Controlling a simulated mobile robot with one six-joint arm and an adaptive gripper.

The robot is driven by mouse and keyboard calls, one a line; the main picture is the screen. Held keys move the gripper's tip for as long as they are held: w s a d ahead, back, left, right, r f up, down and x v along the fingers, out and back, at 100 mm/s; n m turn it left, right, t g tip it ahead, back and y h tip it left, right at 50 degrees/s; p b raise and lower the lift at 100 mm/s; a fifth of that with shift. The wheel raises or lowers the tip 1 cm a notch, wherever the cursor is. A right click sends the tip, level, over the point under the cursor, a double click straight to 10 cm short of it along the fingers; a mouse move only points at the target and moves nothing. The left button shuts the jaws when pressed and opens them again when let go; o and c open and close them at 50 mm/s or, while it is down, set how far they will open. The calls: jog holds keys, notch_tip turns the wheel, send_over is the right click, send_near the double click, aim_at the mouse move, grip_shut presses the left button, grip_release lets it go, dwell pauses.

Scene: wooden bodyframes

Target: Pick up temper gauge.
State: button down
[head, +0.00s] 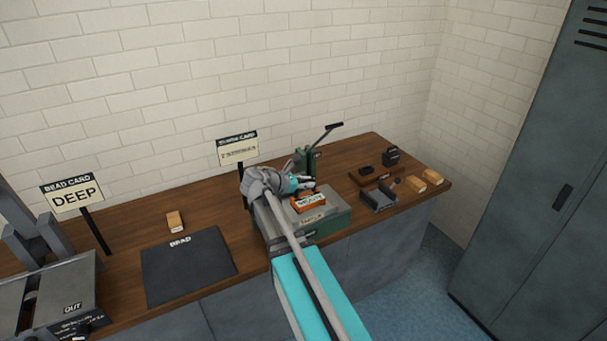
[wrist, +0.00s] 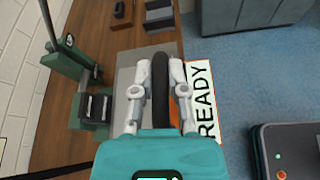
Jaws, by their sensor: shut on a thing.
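The temper gauge appears to be the orange piece (head: 308,202) with a white READY label, at the top of the grey-green machine (head: 325,222) in the head view. In the wrist view the READY label of the gauge (wrist: 205,102) shows large, right of the fingers. My gripper (head: 305,185) reaches it from above. In the wrist view my gripper's fingers (wrist: 160,75) close on either side of its dark upright part, with orange beside it. I cannot tell whether the gauge rests on the machine or is just above it. My arm hides part of the machine.
A green lever press (head: 310,160) stands close behind the gripper. A dark tray (head: 379,200), wooden blocks (head: 416,182) and a small black block (head: 391,156) lie to the right. A sign (head: 238,150) stands behind.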

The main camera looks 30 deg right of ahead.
aim_at(309, 199)
jog(key=shift+s+a+r+p, duration=0.2)
jog(key=shift+s+r, duration=0.15)
jog(key=shift+s, duration=0.35)
jog(key=shift+s+a+r+p, duration=0.2)
jog(key=shift+s+r, duration=0.1)
jog(key=shift+s, duration=0.4)
